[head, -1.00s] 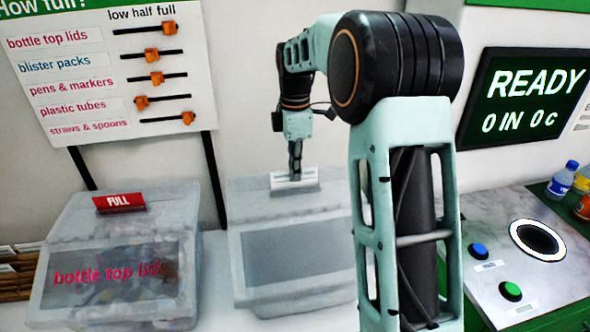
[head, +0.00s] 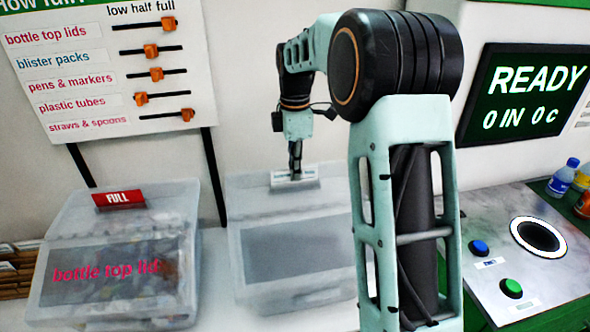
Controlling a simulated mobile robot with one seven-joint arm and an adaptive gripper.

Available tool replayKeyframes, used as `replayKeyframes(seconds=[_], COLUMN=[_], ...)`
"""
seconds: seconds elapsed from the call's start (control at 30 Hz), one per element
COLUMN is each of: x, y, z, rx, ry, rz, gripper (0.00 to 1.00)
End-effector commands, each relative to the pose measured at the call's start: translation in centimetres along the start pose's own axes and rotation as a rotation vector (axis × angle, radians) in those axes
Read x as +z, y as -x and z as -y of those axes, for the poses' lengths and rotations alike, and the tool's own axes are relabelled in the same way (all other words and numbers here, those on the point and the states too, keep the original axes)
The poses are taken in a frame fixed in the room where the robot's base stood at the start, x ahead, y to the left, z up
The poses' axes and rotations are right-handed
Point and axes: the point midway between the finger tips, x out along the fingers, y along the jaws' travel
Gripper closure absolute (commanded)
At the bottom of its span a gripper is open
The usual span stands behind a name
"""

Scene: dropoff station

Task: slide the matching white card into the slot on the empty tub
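The empty tub (head: 300,290) is a pale translucent box with a grey front panel, standing in the middle of the counter. A small light slot holder (head: 305,185) sits on its lid. A white card (head: 284,175) with small unreadable print is at this holder. My gripper (head: 295,178) points down right at the card, and its fingers look close together. I cannot tell from this distance whether they still grip the card, or whether the card is fully seated. My arm hides the tub's right side.
A tub labelled "bottle top lids" (head: 70,215) with a red FULL tag (head: 118,198) stands to the left. The slider board (head: 110,60) hangs behind. At right are a READY screen (head: 525,95), a round opening (head: 538,236), blue and green buttons, and bottles (head: 563,178).

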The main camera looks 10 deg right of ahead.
Motion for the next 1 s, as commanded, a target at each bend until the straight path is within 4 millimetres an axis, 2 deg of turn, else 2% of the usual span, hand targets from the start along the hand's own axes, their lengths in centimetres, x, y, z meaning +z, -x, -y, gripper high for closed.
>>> replayKeyframes(seconds=[0.47,0.5,0.67,1.0], x=[0.01,0.0,0.0,0.01], y=[-0.62,-0.58,-0.56,-0.25], z=[0.01,0.0,0.0,-0.04], rx=[0.0,0.0,0.0,0.001], ry=[0.0,0.0,0.0,0.0], rz=[0.0,0.0,0.0,0.0], gripper=[1.0,0.94,0.76,0.75])
